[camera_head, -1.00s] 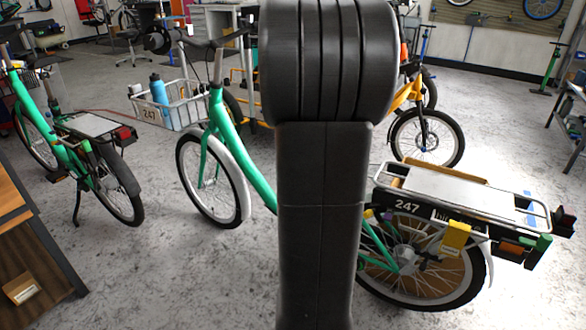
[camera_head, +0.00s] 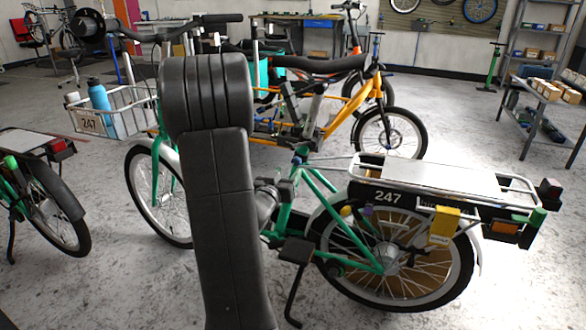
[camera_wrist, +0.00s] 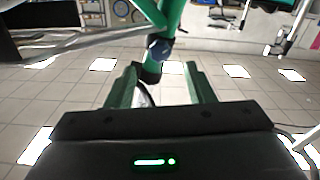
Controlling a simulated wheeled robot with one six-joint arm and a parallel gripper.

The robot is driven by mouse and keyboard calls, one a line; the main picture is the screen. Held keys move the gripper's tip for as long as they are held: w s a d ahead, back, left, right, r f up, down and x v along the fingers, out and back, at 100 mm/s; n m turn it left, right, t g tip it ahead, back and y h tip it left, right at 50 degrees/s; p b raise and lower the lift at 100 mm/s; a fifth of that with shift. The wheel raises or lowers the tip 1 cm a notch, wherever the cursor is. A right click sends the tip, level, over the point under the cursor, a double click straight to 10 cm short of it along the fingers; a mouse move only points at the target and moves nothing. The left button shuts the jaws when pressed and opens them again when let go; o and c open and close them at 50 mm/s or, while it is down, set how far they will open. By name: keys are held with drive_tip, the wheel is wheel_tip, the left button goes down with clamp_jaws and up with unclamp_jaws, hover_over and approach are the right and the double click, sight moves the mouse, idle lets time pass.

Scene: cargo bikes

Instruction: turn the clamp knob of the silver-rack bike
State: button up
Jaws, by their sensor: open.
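The silver-rack bike is green, with its silver rack (camera_head: 440,176) over the rear wheel on the right of the head view and a "247" plate below it. A small dark-blue knob (camera_wrist: 160,47) sits on the green frame tube in the wrist view. A small bluish part (camera_head: 299,158) below the saddle in the head view may be this knob. My gripper (camera_wrist: 161,70) is open, its two green fingers apart, with the knob just beyond the gap between the tips. I cannot tell whether they touch anything. In the head view my arm hides part of the bike.
An orange bike (camera_head: 345,125) stands behind, close to the saddle (camera_head: 320,65). Another green bike (camera_head: 40,195) stands at the left. A basket (camera_head: 115,112) with a blue bottle is at the front end. A metal shelf table (camera_head: 540,115) stands at the right; floor between is clear.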

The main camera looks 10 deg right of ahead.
sight(295, 163)
drive_tip(key=b+x, duration=0.1)
drive_tip(key=x, duration=0.5)
drive_tip(key=shift+w+d, duration=0.15)
drive_tip(key=shift+w, duration=0.05)
drive_tip(key=c, duration=1)
